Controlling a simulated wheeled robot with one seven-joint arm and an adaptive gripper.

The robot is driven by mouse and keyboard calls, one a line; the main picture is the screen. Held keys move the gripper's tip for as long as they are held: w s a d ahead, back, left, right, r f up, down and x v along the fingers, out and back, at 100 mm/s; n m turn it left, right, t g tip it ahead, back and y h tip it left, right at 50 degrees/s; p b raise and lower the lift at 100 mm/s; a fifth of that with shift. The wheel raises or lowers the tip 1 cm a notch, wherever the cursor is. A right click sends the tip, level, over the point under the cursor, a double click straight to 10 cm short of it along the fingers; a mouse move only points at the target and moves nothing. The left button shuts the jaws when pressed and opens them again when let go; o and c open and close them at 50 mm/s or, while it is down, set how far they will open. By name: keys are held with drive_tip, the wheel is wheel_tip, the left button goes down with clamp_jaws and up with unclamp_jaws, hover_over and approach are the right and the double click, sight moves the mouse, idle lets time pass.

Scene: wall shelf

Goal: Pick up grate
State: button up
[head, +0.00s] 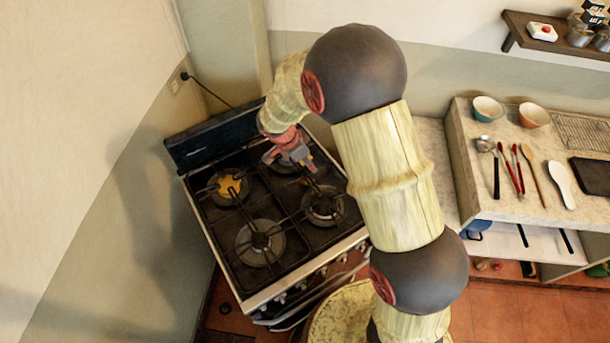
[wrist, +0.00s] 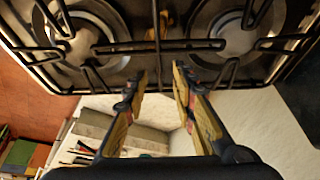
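Black stove grates (head: 262,205) lie over the burners of the stove; their bars also cross the top of the wrist view (wrist: 200,45). My gripper (head: 304,163) is above the rear right part of the stove, low over the grates. In the wrist view its two fingers (wrist: 163,75) stand apart with a gap between them, and no held thing shows. A dark grate bar runs up between or just beyond the fingertips. I cannot tell whether the fingers touch it. My arm hides part of the stove's right side in the head view.
A counter (head: 480,203) at the right holds two bowls (head: 487,108), several utensils (head: 519,170), a wire rack (head: 582,132) and a dark board (head: 591,176). A wall shelf (head: 560,48) is above it. A wall closes off the stove's left side.

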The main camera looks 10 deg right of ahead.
drive_tip(key=x, duration=0.6)
drive_tip(key=shift+d+f, duration=0.1)
drive_tip(key=shift+f, duration=0.2)
drive_tip(key=shift+c, duration=1)
clamp_jaws()
drive_tip(key=shift+r, duration=0.1)
